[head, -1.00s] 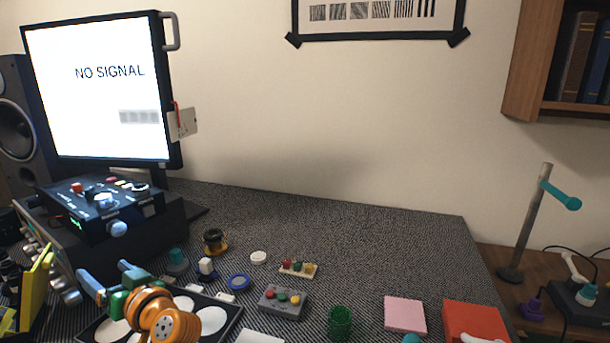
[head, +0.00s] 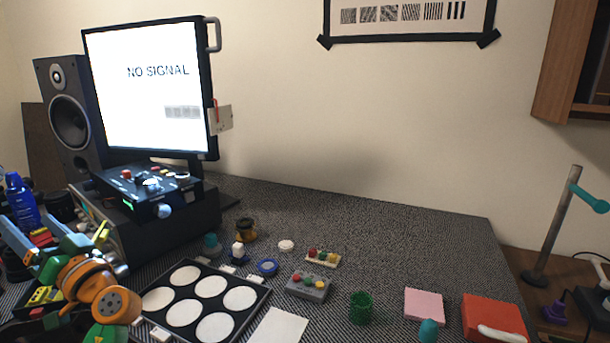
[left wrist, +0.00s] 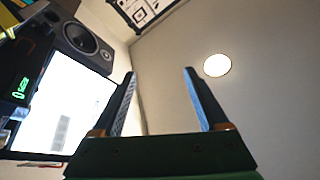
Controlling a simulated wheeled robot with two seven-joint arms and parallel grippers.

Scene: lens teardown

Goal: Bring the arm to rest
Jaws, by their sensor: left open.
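My left arm comes in at the lower left of the head view. Its orange and green wrist sits left of the black tray, and its gripper (head: 36,230) points away to the upper left with blue fingers apart. In the left wrist view the gripper (left wrist: 161,73) is open, with nothing between its fingers. That view looks up past the fingers to the wall and a bright round light. My right gripper is not in view.
A black tray with white round wells (head: 262,293), a grey button box (head: 308,288), a green cup (head: 360,307) and a pink pad (head: 424,304) lie on the grey mat. A monitor (head: 150,90), speaker (head: 68,115) and blue bottle (head: 22,203) stand left. The mat's back right is clear.

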